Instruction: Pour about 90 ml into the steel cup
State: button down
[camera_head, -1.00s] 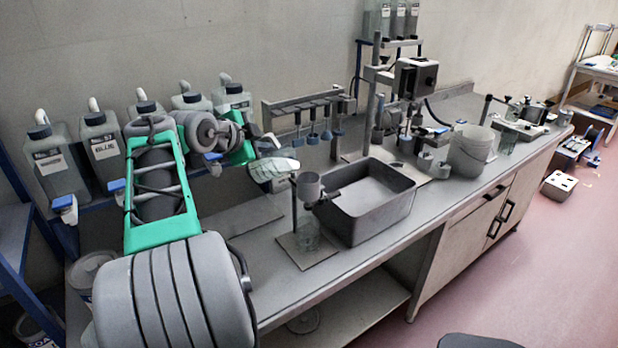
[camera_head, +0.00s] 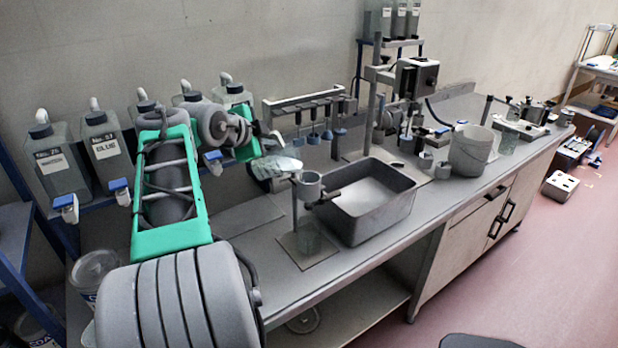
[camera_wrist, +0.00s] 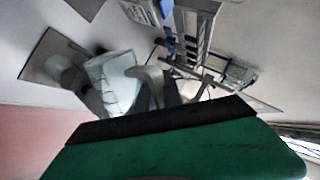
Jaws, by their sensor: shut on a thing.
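A clear vessel (camera_head: 276,166) lies tipped on its side in the head view, its right end beside and slightly above the rim of the grey steel cup (camera_head: 310,188). My gripper (camera_head: 264,142) is shut on the vessel. In the wrist view the pale vessel (camera_wrist: 114,82) is near the dark fingers (camera_wrist: 162,90). The vessel's contents and any stream into the cup cannot be made out.
A deep grey tray (camera_head: 368,238) stands just right of the cup stand. A rack (camera_head: 308,100) with several hanging tools is behind. A grey bucket (camera_head: 468,150) stands farther right. Several labelled bottles (camera_head: 102,150) line the back left.

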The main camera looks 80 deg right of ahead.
jog(key=shift+s+d+r+m+t, duration=0.1)
jog(key=shift+s+r+m+t, duration=0.25)
jog(key=shift+s, duration=0.3)
dwell(0.9)
jog(key=shift+s+d+r+m+t+b, duration=0.15)
jog(key=shift+s+r+m+t+b, duration=0.2)
jog(key=shift+s+b, duration=0.7)
dwell(0.8)
jog(key=shift+r+b, duration=0.3)
jog(key=shift+b, duration=0.4)
